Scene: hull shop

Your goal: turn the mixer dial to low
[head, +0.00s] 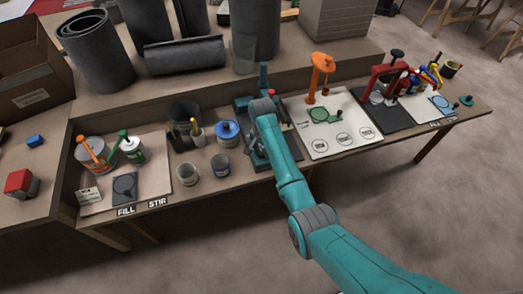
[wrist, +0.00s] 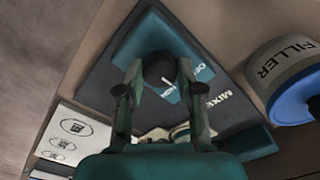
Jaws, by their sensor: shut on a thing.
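The mixer is a teal machine on a dark grey base plate (wrist: 110,75), with MIXER lettering in the wrist view. It also shows in the head view as a teal post (head: 263,76), mostly hidden behind my arm. Its dial (wrist: 158,64) is a dark round knob on a teal panel (wrist: 200,72). A short white line and partly covered labels show beside the knob; I cannot tell which setting it points to. My gripper (wrist: 152,84) is shut on the dial, one finger on each side. In the head view my arm hides the dial and fingertips.
A filler can (wrist: 290,75) with a blue lid stands close beside the mixer, also in the head view (head: 227,135). A white board with an orange post (head: 320,75) is right of the mixer. Grey rolls stand behind.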

